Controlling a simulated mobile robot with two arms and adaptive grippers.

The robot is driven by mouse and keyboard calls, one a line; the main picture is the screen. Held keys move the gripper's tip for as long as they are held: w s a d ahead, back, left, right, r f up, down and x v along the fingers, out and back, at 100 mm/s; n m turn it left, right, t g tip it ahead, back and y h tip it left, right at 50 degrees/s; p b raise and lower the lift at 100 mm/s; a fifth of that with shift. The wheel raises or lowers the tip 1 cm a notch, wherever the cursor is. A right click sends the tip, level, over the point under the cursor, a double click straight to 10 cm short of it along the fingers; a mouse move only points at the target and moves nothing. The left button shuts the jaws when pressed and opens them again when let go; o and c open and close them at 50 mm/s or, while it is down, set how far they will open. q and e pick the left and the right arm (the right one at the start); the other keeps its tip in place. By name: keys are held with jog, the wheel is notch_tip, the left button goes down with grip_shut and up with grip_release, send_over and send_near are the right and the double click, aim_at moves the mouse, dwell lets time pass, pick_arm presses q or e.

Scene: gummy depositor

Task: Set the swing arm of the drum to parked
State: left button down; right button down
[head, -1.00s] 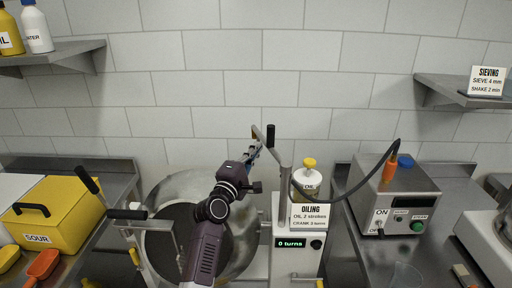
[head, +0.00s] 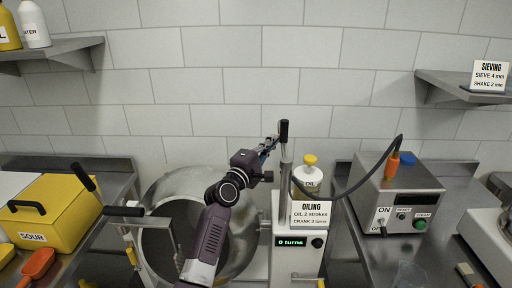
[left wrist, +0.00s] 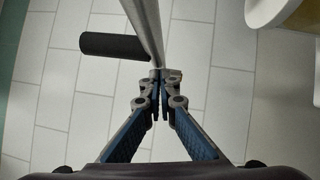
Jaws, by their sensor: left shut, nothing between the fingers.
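The drum (head: 165,186) is a shiny metal bowl with a dark round mouth, partly hidden by my left arm. To its right stands a metal post with an upright black handle (head: 284,131) at its top, which looks like the swing arm. My left gripper (head: 270,146) is shut and empty close to the post's upper end. In the left wrist view the closed fingertips (left wrist: 158,82) are at the metal bar (left wrist: 146,28), with the black handle (left wrist: 113,46) to the left. I cannot tell whether they touch. My right gripper is not in view.
A crank with a black grip (head: 124,211) stands at the drum's left, by the yellow SOUR box (head: 62,205). The oiling unit (head: 297,250) reads 0 turns; an oil bottle (head: 308,178) stands behind its sign. A control box (head: 398,195) with a cable is at right.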

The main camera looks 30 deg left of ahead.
pick_arm(q)
jog(key=shift+s, duration=0.15)
jog(key=s+f, duration=0.1)
jog(key=s, duration=1.1)
jog(key=shift+f, duration=0.3)
